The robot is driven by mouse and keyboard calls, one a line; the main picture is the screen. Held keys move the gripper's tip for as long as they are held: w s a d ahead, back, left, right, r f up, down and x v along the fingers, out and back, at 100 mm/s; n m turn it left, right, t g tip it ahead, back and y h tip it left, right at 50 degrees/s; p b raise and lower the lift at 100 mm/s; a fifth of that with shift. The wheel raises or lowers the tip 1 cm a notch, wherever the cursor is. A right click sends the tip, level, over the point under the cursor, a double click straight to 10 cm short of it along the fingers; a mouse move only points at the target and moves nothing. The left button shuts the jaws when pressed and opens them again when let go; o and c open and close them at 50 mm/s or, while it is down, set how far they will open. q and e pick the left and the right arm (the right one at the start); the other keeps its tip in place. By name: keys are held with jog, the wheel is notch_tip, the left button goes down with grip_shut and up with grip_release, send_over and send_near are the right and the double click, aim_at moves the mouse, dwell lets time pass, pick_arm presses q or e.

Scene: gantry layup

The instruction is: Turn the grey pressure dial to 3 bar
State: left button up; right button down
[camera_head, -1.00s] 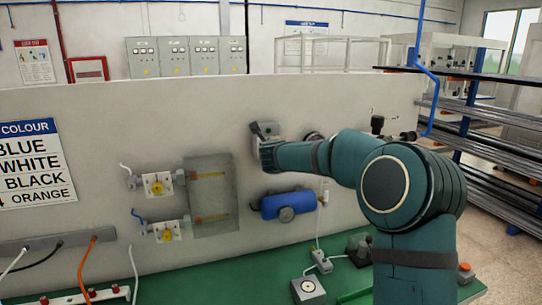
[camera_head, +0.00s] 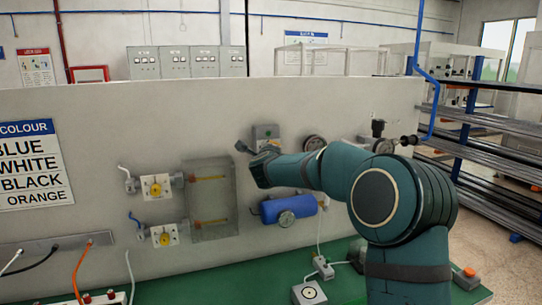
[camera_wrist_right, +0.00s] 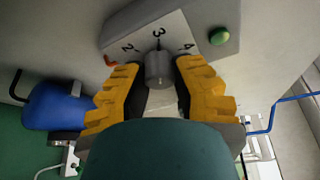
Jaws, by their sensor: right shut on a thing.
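The grey pressure dial (camera_wrist_right: 158,70) is a round knob below a white scale plate (camera_wrist_right: 150,32) reading 2, 3 and 4 in the right wrist view. The knob lies in line with the 3, with a short dark mark between them; its exact pointer setting is hard to read. My right gripper (camera_wrist_right: 159,82) has its yellow fingers on both sides of the knob and is shut on it. In the head view the dial's grey box (camera_head: 266,133) is on the wall panel, its lower part hidden by my right gripper (camera_head: 257,157). My left gripper is not in view.
A green button (camera_wrist_right: 219,36) is beside the scale. A blue tank (camera_head: 288,208) with a gauge hangs below my right forearm. A round gauge (camera_head: 314,143) and black-knobbed fittings (camera_head: 378,128) are to the right. Two yellow-handled valves (camera_head: 157,188) are at left.

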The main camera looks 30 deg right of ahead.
jog(key=c, duration=0.7)
grip_release()
jog(key=shift+d, duration=0.15)
jog(key=shift+c, duration=0.2)
jog(key=v, duration=1.2)
jog(key=shift+f, duration=0.15)
